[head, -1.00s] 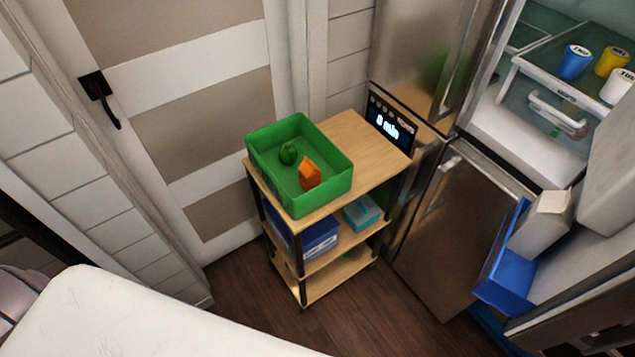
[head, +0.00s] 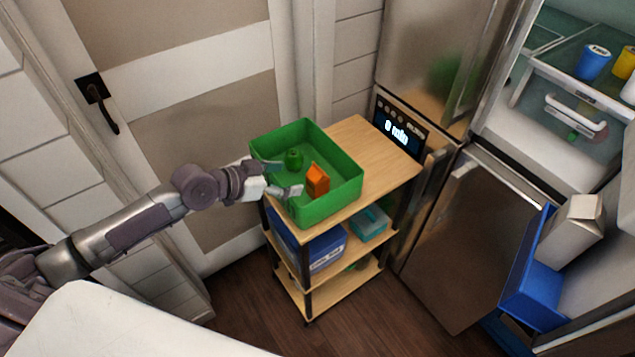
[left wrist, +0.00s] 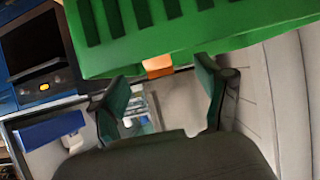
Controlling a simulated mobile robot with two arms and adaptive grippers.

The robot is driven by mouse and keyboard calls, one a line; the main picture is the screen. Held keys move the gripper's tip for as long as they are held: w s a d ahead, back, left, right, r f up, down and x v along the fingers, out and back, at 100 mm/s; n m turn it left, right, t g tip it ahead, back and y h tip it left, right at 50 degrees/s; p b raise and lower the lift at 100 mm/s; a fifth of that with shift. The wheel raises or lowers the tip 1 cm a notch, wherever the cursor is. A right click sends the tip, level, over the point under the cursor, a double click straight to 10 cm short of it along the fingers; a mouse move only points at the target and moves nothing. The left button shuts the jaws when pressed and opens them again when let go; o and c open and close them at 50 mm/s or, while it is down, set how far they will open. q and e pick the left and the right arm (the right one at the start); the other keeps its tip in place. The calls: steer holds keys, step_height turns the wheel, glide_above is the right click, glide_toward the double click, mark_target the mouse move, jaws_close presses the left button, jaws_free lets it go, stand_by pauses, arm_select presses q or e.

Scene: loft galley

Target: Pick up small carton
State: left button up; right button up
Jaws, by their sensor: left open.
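My left gripper (head: 284,178) reaches in from the left over the bin's left rim. It is open and empty, its fingers pointing toward the carton but apart from it. In the left wrist view an orange patch (left wrist: 158,66), likely the carton, shows between the two spread fingers (left wrist: 163,72), with green bin wall (left wrist: 230,25) above it. My right gripper is not in view.
The wooden cart (head: 385,160) has lower shelves holding a blue box (head: 322,250) and a teal container (head: 370,223). A steel fridge (head: 470,230) stands open at the right. A blue bin (head: 533,285) with a larger pale carton (head: 577,232) is at far right. The cart top right of the bin is bare.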

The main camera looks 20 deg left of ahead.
mark_target(315, 174)
arm_select(q)
steer(key=x, duration=0.4)
steer(key=shift+w+d, duration=0.1)
steer(key=shift+w, duration=0.05)
steer(key=shift+w+d+p, duration=0.2)
steer(key=shift+d+p, duration=0.05)
steer(key=shift+p, duration=0.3)
steer(key=w+d, duration=0.1)
steer(key=w+d+f+p, duration=0.1)
steer(key=shift+w+d, duration=0.2)
steer(key=shift+d, duration=0.15)
steer(key=shift+w+d+f, duration=0.2)
steer(key=shift+w+f, duration=0.15)
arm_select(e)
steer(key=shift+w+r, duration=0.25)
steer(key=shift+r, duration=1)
arm_select(q)
steer(key=shift+s, duration=0.1)
steer(key=c, duration=1.3)
steer(key=shift+r, duration=0.1)
steer(key=shift+c, duration=0.5)
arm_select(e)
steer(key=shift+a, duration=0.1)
